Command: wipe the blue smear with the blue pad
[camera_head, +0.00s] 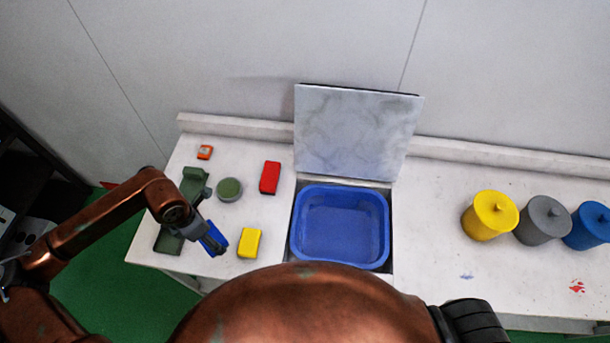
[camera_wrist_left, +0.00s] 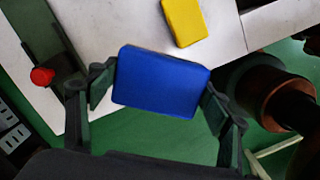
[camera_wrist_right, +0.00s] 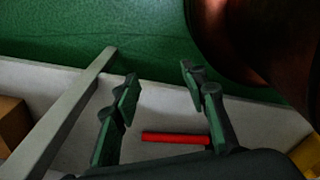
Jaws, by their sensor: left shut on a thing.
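The blue pad (camera_wrist_left: 160,84) is between the fingers of my left gripper (camera_wrist_left: 158,98), which is shut on it. In the head view my left gripper (camera_head: 207,244) holds the blue pad (camera_head: 216,237) at the left part of the worktop, left of the yellow pad (camera_head: 249,242). The yellow pad also shows in the left wrist view (camera_wrist_left: 185,20). A small blue smear (camera_head: 467,276) lies on the worktop right of the basin, far from the held pad. My right gripper (camera_wrist_right: 158,88) is open with nothing between its fingertips; the head view does not show its fingers.
A blue basin (camera_head: 341,227) sits in the worktop (camera_head: 430,240) below a raised marbled lid (camera_head: 352,133). A red pad (camera_head: 270,178) and a round green-topped item (camera_head: 229,189) lie left of it. Yellow (camera_head: 490,215), grey (camera_head: 543,220) and blue (camera_head: 588,226) canisters stand right, near a red smear (camera_head: 577,287).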

